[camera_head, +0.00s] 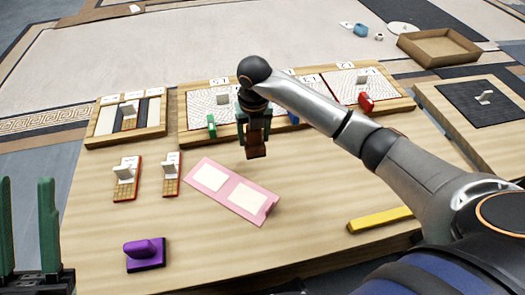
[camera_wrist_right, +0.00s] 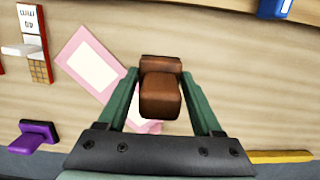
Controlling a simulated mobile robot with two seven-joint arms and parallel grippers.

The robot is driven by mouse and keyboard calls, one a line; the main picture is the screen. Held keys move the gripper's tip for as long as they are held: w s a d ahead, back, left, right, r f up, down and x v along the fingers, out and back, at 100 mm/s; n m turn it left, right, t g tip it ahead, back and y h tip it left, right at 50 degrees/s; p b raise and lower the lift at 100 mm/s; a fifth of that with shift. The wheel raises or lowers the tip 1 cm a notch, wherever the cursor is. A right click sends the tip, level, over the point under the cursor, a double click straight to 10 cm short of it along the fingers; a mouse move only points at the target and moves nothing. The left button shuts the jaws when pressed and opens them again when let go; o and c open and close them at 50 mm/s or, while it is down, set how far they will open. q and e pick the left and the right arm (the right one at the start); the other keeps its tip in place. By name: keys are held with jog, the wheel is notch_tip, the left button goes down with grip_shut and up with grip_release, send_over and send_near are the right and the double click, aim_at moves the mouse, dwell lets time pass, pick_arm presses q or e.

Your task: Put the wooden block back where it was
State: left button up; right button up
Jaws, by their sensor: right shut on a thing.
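The brown wooden block (camera_head: 257,146) is held in my right gripper (camera_head: 255,128), above the table and beyond the pink card. In the right wrist view the block (camera_wrist_right: 160,95) sits between the two green fingers of the right gripper (camera_wrist_right: 160,85), which are shut on it. Whether its lower end touches the table is hard to tell; it looks raised. My left gripper (camera_head: 27,222) is at the lower left edge, off the table, with its green fingers spread apart and nothing between them.
A pink card (camera_head: 232,191) with two pale windows lies near the middle. Two small red-edged panels (camera_head: 126,180), a purple block with a knob (camera_head: 145,254) and a yellow bar (camera_head: 380,219) lie around it. Framed panels (camera_head: 157,112) line the back. The front middle of the table is clear.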

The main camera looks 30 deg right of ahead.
aim_at(262, 148)
jog(key=d+f, duration=0.2)
jog(key=shift+s+f+b, duration=0.15)
jog(key=shift+f+b, duration=0.15)
jog(key=shift+b, duration=0.05)
notch_tip(262, 148, down, 3)
jog(key=shift+d+r+b, duration=0.1)
jog(key=shift+d+b, duration=0.05)
jog(key=shift+b, duration=0.55)
jog(key=shift+f, duration=0.2)
jog(key=shift+f, duration=0.1)
jog(key=o, duration=1.4)
